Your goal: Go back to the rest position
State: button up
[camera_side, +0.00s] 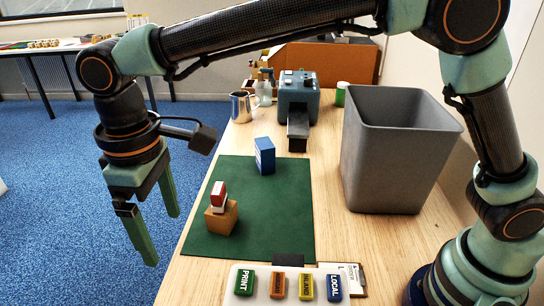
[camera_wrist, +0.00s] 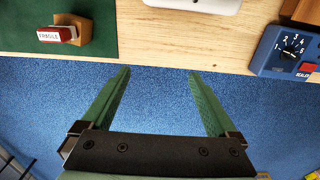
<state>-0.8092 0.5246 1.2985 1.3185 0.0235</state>
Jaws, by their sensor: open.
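My gripper (camera_side: 162,238) hangs at the left in the side view, fingers pointing down, out past the table's left edge over the blue floor. Its two green fingers are apart with nothing between them; in the wrist view the gripper (camera_wrist: 158,73) shows only blue carpet between the fingers. A small brown carton (camera_side: 221,219) stands on the green mat, to the right of my gripper. A red-and-white block (camera_side: 218,194) sits on top of it; in the wrist view this block (camera_wrist: 57,34) reads FRAGILE.
A blue box (camera_side: 265,156) stands on the green mat (camera_side: 285,210). A white tray (camera_side: 262,298) holds several coloured labelled blocks in front. A grey bin (camera_side: 392,150) stands at right.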

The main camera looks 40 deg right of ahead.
jog(key=shift+s+a+f, duration=0.15)
jog(key=shift+s+f, duration=0.1)
jog(key=shift+f, duration=0.6)
jog(key=shift+s+a+f, duration=0.15)
jog(key=shift+s+f, duration=0.05)
jog(key=shift+f, duration=0.7)
jog(key=shift+s+a+f, duration=0.15)
jog(key=shift+s+f, duration=0.1)
jog(key=shift+f, duration=0.6)
jog(key=shift+r, duration=0.1)
jog(key=w+d+r, duration=0.8)
jog(key=w+d, duration=0.1)
jog(key=w, duration=0.1)
jog(key=shift+w+d+r, duration=0.15)
jog(key=shift+d+r, duration=0.05)
jog(key=shift+r, duration=0.05)
